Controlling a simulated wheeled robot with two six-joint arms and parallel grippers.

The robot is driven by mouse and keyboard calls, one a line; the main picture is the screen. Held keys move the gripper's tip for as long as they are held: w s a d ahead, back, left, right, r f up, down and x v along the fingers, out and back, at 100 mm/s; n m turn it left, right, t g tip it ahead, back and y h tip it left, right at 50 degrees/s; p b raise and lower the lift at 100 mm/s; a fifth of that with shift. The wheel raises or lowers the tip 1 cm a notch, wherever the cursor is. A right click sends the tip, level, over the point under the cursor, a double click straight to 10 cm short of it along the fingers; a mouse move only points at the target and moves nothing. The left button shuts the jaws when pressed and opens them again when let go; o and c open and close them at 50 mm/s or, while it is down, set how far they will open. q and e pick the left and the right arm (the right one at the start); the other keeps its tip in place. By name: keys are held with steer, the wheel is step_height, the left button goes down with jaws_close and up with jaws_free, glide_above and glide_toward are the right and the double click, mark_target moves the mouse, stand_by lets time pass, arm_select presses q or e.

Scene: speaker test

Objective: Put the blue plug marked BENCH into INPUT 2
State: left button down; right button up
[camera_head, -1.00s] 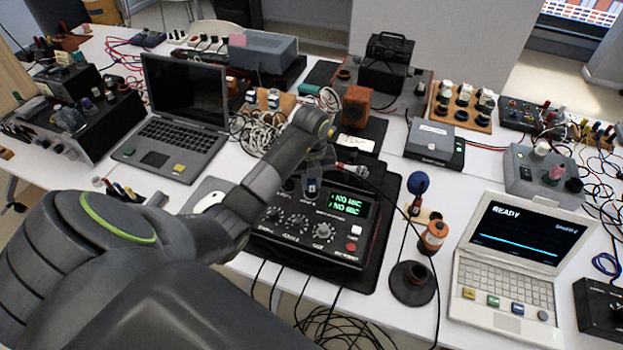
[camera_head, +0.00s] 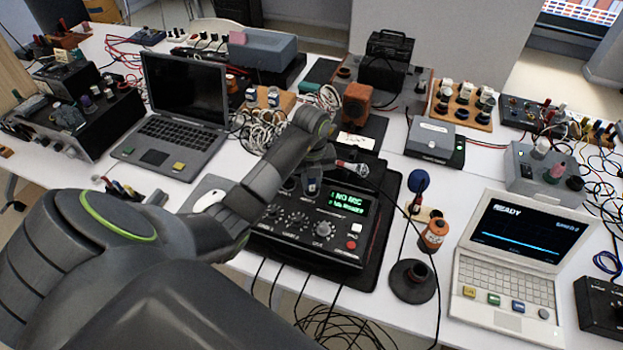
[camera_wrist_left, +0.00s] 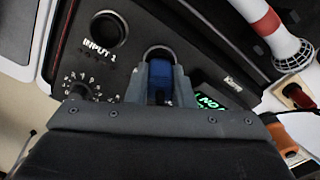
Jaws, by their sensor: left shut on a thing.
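The black audio box (camera_head: 310,249) with knobs and a green-lit display (camera_head: 348,201) stands on a dark mat near the table's middle. My left gripper (camera_head: 312,182) is over its upper part. In the left wrist view my left gripper (camera_wrist_left: 160,88) is shut on the blue plug (camera_wrist_left: 160,74). The plug is at a ringed socket (camera_wrist_left: 158,50), apparently with its tip in it; depth is hidden by the fingers. An empty round socket (camera_wrist_left: 108,30) with an INPUT label, its digit hard to read, lies to the left. The BENCH mark is not legible. My right gripper is not in view.
A silver-headed microphone (camera_head: 352,168) lies just behind the box. An orange spool (camera_head: 433,236) and a dark round stand (camera_head: 412,282) are to its right, before a white laptop (camera_head: 510,262). A grey laptop (camera_head: 180,115) stands at the left. Cables hang at the front edge.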

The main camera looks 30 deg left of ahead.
arm_select(q)
steer(key=c, duration=1.2)
jaws_free()
steer(key=shift+r, duration=0.55)
step_height(320, 180, up, 5)
steer(key=shift+w+r+p, duration=0.1)
steer(key=shift+p, duration=0.95)
steer(key=shift+r+p, duration=5.55)
